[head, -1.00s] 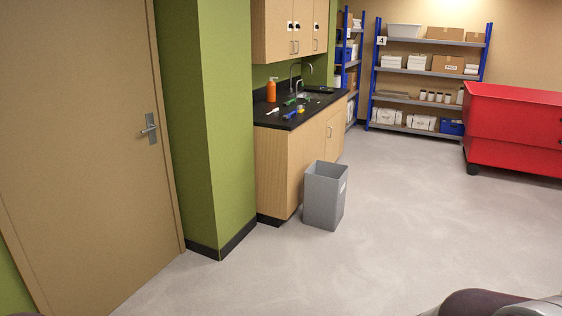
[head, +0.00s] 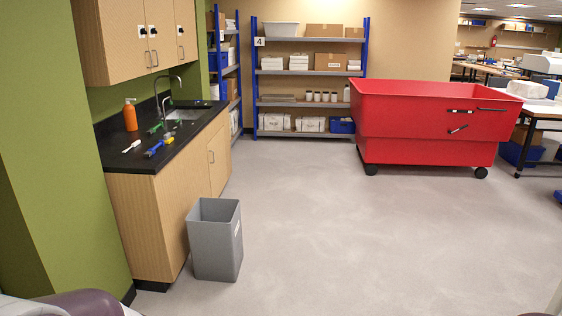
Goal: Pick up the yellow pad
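I cannot make out a yellow pad for certain. A small yellow item (head: 168,135) lies on the black sink counter (head: 115,156), by a blue-handled tool (head: 154,149); it is too small to identify. Neither of my grippers is in the head view. Only parts of my own arms show at the bottom corners.
An orange bottle (head: 130,116), a white brush-like tool (head: 131,146) and a green tool (head: 155,128) are by the sink (head: 187,115). A grey bin (head: 214,240) stands before the cabinet. A red wheeled cart (head: 430,130) and shelves (head: 310,73) stand behind. The middle floor is clear.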

